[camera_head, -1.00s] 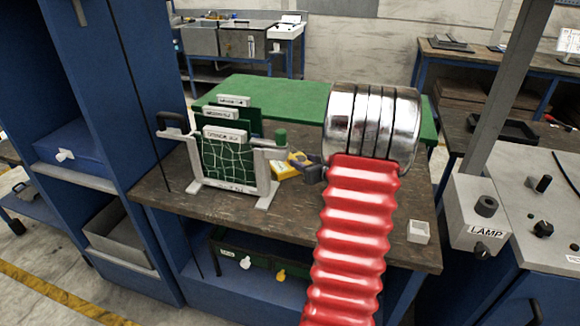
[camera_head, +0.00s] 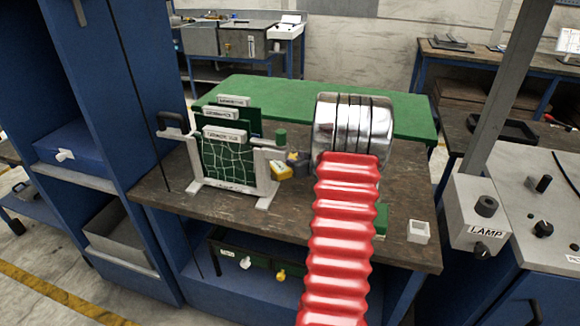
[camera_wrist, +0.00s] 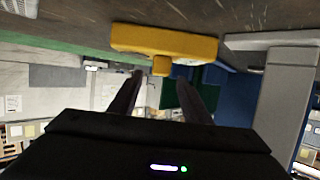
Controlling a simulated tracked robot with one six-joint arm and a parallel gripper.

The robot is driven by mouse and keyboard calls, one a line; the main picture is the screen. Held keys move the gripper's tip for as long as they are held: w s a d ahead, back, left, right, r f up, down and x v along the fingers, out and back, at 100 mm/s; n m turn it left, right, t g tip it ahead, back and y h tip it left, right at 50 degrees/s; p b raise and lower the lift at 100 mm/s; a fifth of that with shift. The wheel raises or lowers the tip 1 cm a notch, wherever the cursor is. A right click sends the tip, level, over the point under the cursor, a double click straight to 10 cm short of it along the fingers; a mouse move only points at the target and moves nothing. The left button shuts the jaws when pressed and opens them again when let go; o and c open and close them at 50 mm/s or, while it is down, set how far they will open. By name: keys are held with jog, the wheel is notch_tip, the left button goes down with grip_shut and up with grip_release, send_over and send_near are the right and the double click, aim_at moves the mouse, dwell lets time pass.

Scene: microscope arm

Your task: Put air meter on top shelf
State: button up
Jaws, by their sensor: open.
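The small yellow thing that I take to be the air meter (camera_head: 281,173) lies on the dark bench top, right of the white stand. In the wrist view the yellow body (camera_wrist: 175,42) lies across the top, with a small yellow knob pointing down. My gripper (camera_head: 297,158) is beside it in the head view, partly overlapping it. In the wrist view my gripper's fingers (camera_wrist: 160,77) are apart, with the knob between their tips in the picture. I cannot tell whether they touch. A blue shelf unit (camera_head: 110,130) stands at the left; I cannot tell which shelf is the top one.
The white stand (camera_head: 262,160) holds upright green panels close left of the yellow thing. A green board (camera_head: 260,95) lies behind. A small white box (camera_head: 419,232) stands at the bench's right. The lamp box (camera_head: 478,222) is further right. The bench's front left is clear.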

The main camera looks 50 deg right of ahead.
aim_at(291, 157)
jog(key=shift+f+x, duration=0.2)
jog(key=shift+x, duration=1.95)
jog(key=shift+s, duration=0.1)
jog(key=shift+c, duration=0.5)
grip_shut()
